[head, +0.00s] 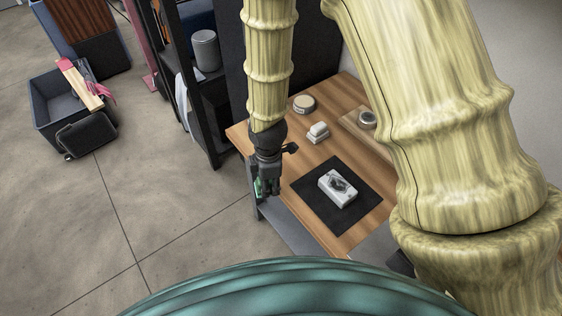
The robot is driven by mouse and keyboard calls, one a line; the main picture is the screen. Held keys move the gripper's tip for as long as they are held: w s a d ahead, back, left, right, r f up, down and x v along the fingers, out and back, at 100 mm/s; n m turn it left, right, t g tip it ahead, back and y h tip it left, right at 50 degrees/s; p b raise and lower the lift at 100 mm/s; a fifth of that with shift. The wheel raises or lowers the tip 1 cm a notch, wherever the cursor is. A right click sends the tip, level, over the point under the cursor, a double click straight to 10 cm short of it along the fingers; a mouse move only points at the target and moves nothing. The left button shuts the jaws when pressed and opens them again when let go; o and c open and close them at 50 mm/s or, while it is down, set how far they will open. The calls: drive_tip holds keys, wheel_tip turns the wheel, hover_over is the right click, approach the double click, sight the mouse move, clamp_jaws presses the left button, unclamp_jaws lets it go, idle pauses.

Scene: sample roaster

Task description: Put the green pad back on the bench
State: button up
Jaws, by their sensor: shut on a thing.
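The green pad (258,187) shows as a small green patch at the fingers of my gripper (264,188). My gripper is shut on it, and the fingers hide most of it. The gripper points down at the left edge of the wooden bench (292,180). I cannot tell how high it is above the bench top or whether the pad touches anything.
A black mat (313,197) with a white device (338,187) lies on the bench. A small white block (317,132), a round tin (304,104) and a wooden board (352,124) stand behind. A dark shelf rack (203,110) is left of the bench; a bin (52,112) stands on the floor.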

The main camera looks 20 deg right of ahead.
drive_tip(key=shift+s+d+r+g, duration=0.2)
drive_tip(key=shift+s+d+g, duration=0.1)
drive_tip(key=shift+s+d, duration=0.15)
drive_tip(key=w+d+p, duration=0.1)
drive_tip(key=w+d, duration=0.1)
drive_tip(key=w, duration=0.2)
drive_tip(key=w+d+f+p, duration=0.1)
drive_tip(key=w+d, duration=0.1)
drive_tip(key=w, duration=0.3)
drive_tip(key=w+d+p, duration=0.1)
drive_tip(key=w+d, duration=0.2)
drive_tip(key=w, duration=0.2)
drive_tip(key=shift+f, duration=0.2)
drive_tip(key=shift+f+p, duration=0.7)
drive_tip(key=shift+f, duration=1.1)
drive_tip(key=o, duration=1.1)
drive_tip(key=shift+o, duration=0.2)
wheel_tip(320, 180, up, 12)
drive_tip(key=b, duration=0.2)
